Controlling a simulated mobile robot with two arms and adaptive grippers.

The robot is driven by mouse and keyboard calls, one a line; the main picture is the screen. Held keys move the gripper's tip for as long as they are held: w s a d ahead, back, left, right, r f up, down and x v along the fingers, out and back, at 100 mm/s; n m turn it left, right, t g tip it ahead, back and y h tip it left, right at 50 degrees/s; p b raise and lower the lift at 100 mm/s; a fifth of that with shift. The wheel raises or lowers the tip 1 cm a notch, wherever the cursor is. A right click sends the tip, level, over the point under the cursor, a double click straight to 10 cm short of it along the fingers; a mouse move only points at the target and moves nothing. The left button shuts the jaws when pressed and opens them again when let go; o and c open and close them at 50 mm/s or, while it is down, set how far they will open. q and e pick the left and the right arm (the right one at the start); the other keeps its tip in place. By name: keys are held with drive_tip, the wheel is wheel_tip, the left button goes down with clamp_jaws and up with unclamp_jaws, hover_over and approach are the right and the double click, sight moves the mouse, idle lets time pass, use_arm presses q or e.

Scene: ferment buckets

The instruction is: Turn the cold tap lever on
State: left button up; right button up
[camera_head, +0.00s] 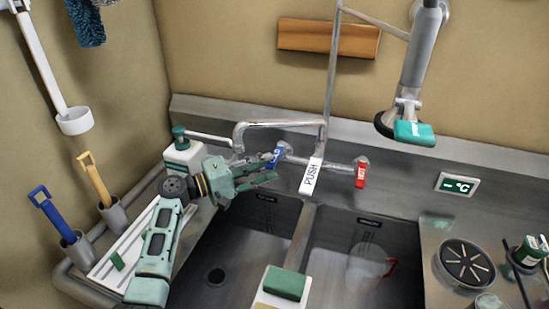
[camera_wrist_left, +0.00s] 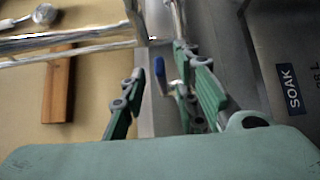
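The cold tap lever (camera_head: 274,160) is a small blue handle on the left side of the wall-mounted tap (camera_head: 300,124), above the sink. In the left wrist view the gripper (camera_wrist_left: 158,64) is open, with one finger to each side of the lever. Whether a finger touches it, I cannot tell. My right gripper is out of view.
A red hot lever (camera_head: 361,173) and a white PUSH handle (camera_head: 311,176) are right of the blue lever. The spout bends left just above my gripper. A white and green bottle (camera_head: 183,157) stands behind my arm. The double sink (camera_head: 305,232) lies below.

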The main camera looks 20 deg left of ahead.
sight(274, 160)
use_arm(q)
drive_tip(key=shift+p+x, duration=0.35)
drive_tip(key=shift+x, duration=1.5)
drive_tip(key=shift+f, duration=0.1)
clamp_jaws()
